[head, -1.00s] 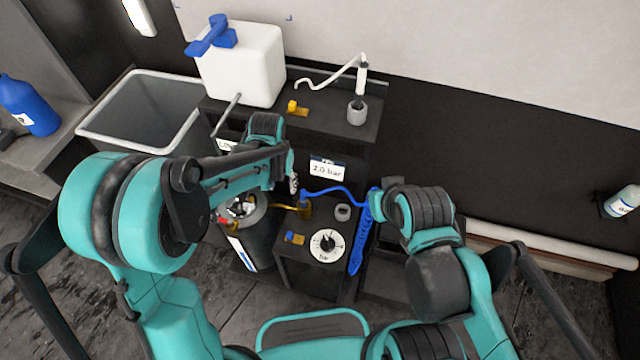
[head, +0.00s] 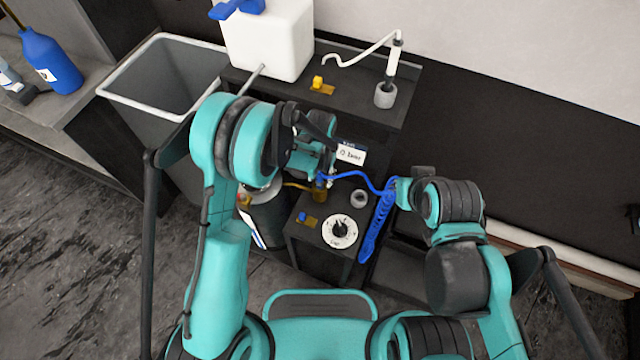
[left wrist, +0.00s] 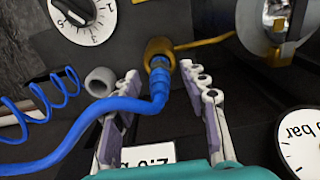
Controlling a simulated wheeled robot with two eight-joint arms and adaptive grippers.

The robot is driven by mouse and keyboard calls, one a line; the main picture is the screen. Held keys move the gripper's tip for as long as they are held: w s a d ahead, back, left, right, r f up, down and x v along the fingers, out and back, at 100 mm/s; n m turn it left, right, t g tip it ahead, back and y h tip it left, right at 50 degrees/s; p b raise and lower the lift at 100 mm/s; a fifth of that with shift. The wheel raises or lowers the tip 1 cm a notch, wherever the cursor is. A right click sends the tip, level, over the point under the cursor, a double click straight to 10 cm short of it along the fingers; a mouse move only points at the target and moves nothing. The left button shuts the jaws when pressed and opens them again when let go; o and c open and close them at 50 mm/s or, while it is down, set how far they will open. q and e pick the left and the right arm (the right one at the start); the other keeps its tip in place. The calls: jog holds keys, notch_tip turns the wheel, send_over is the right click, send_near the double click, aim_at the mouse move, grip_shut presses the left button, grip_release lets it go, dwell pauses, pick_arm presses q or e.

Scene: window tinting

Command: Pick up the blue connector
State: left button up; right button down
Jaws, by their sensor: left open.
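The blue connector (left wrist: 159,72) sits in a brass socket (left wrist: 161,48) on the dark bench, and a blue hose (left wrist: 95,112) runs from it. My left gripper (left wrist: 160,75) is open, with one finger on each side of the connector; I cannot tell whether they touch it. In the head view the connector (head: 322,178) shows small beside the left gripper (head: 326,170), which my arm partly covers. The blue hose leads right to a blue coil (head: 376,228) near my right arm. My right gripper's fingers cannot be made out there.
A dial (head: 339,231), a grey ring-shaped holder (head: 359,198) and a small blue-and-brass valve (head: 306,219) sit close to the socket. A dark cylinder (head: 268,222) stands left of it. The shelf behind holds a white tank (head: 272,40) and a yellow valve (head: 320,86).

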pick_arm(q)
grip_shut()
jog(key=shift+r, duration=0.2)
